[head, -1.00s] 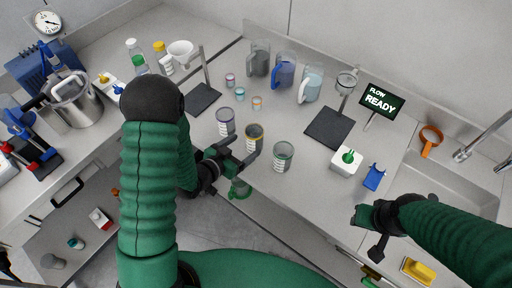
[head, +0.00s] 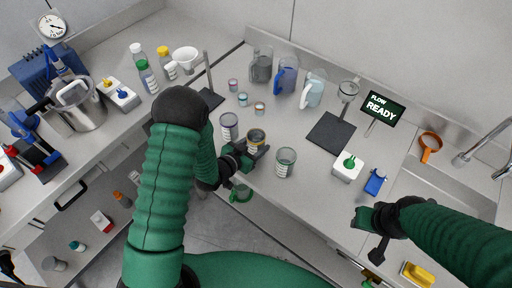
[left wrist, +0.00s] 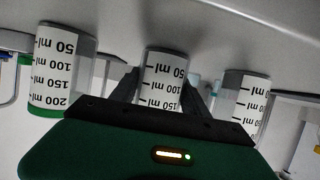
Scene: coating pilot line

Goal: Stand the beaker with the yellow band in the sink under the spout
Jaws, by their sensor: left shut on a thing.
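The yellow-banded beaker (head: 256,136) stands upright on the counter between a purple-banded beaker (head: 229,125) and a green-banded beaker (head: 286,160). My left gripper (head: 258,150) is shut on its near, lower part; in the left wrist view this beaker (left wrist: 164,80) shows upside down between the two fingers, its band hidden. The sink (head: 470,192) is a rectangular basin at the right, partly behind my right arm. The spout (head: 484,140) reaches over it from the back right. My right gripper (head: 368,232) is by the counter's front edge, away from the beakers; its jaw opening is unclear.
A dark square plate (head: 331,133), a white box with a green knob (head: 348,166), a blue item (head: 376,182) and the FLOW READY sign (head: 381,105) lie between beaker and sink. An orange ring (head: 430,146) sits by the sink's back left. Jugs (head: 286,78) stand behind.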

